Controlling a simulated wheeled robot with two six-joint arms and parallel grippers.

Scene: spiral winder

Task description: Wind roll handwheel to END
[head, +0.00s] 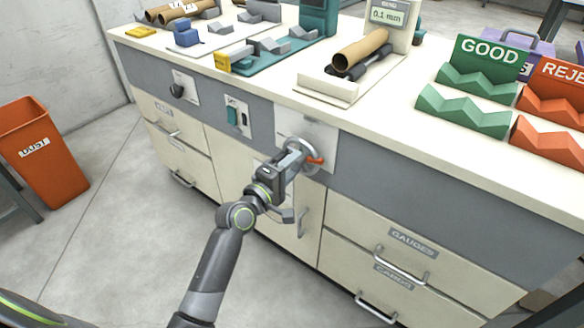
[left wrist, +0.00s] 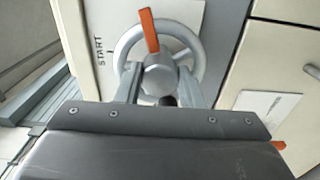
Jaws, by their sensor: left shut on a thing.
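The grey roll handwheel (head: 303,146) is on a pale plate (head: 318,134) on the cabinet's front. An orange pointer (head: 316,160) is on it and points right in the head view. In the left wrist view the wheel's rim (left wrist: 203,52) and the orange pointer (left wrist: 148,32) show clearly. The word START (left wrist: 100,52) with a tick is on the plate, left of the rim. My left gripper (head: 295,152) is at the wheel, its fingers on either side of the grey hub (left wrist: 158,76), shut on it. No END mark is readable. My right gripper is not in view.
Above the wheel, the bench top holds a white tray (head: 310,87) with a brown roll (head: 360,49) and a gauge display (head: 386,16). A dark knob (head: 177,91) and a switch (head: 233,116) are left of the wheel. Drawer handles (head: 400,268) stick out below right.

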